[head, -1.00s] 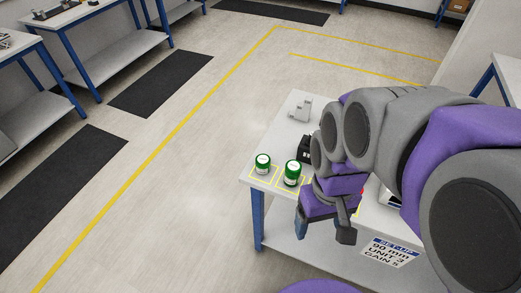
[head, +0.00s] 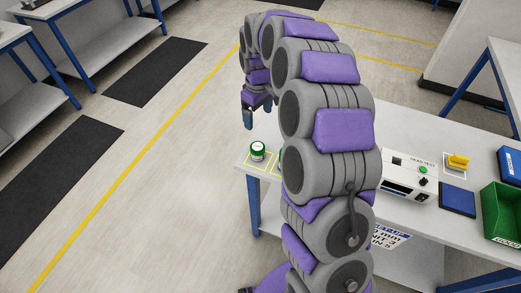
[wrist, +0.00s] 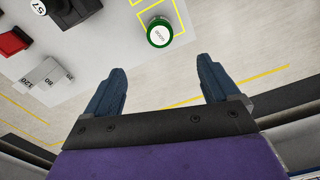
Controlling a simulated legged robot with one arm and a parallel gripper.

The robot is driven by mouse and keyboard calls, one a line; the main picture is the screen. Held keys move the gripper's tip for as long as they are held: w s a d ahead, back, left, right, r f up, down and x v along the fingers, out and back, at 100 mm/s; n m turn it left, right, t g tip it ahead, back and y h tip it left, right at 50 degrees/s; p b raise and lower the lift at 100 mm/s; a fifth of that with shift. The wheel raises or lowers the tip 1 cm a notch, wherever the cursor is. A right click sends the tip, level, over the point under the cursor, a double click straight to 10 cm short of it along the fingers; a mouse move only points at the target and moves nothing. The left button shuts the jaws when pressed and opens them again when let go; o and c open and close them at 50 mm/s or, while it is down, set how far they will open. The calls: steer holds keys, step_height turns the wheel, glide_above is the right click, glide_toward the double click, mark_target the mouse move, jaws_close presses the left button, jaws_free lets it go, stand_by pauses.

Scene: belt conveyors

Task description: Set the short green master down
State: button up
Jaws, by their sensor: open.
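A green-and-white round master (head: 258,150) stands upright in a yellow-outlined square at the left end of the white table (head: 425,138). Which of the two is the short one I cannot tell. My gripper (head: 257,112) is open and empty, raised above and beyond the masters in the head view. Its two spread fingers (wrist: 160,85) touch nothing.
In the wrist view a grey stepped block (wrist: 45,80), a red block (wrist: 13,42) and a dark object are on the table. A grey test box (head: 405,180), blue pad (head: 457,200), yellow piece (head: 458,161) and green bin (head: 502,212) stand at right.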

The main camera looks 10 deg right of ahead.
steer(key=w+a+f, duration=0.1)
steer(key=a+f, duration=0.1)
steer(key=b, duration=0.2)
glide_above(257, 146)
steer(key=d, duration=0.1)
step_height(257, 146, down, 7)
steer(key=shift+w+f, duration=0.15)
steer(key=f, duration=0.1)
steer(key=a+f, duration=0.1)
steer(key=f, duration=0.1)
steer(key=shift+a+f, duration=0.15)
steer(key=shift+f, duration=0.15)
steer(key=shift+a+f+b, duration=0.3)
steer(key=shift+a+f, duration=0.05)
steer(key=shift+f, duration=0.05)
steer(key=f, duration=0.1)
steer(key=d+f, duration=0.1)
steer(key=f, duration=0.1)
steer(key=d+f+b, duration=0.1)
steer(key=shift+s+f, duration=0.2)
steer(key=shift+f, duration=0.05)
steer(key=shift+a, duration=0.75)
steer(key=c, duration=0.5)
steer(key=shift+d, duration=0.55)
steer(key=c, duration=0.6)
steer(key=shift+c, duration=1.4)
steer(key=shift+a, duration=0.25)
steer(key=shift+a+r, duration=0.1)
steer(key=shift+r, duration=0.05)
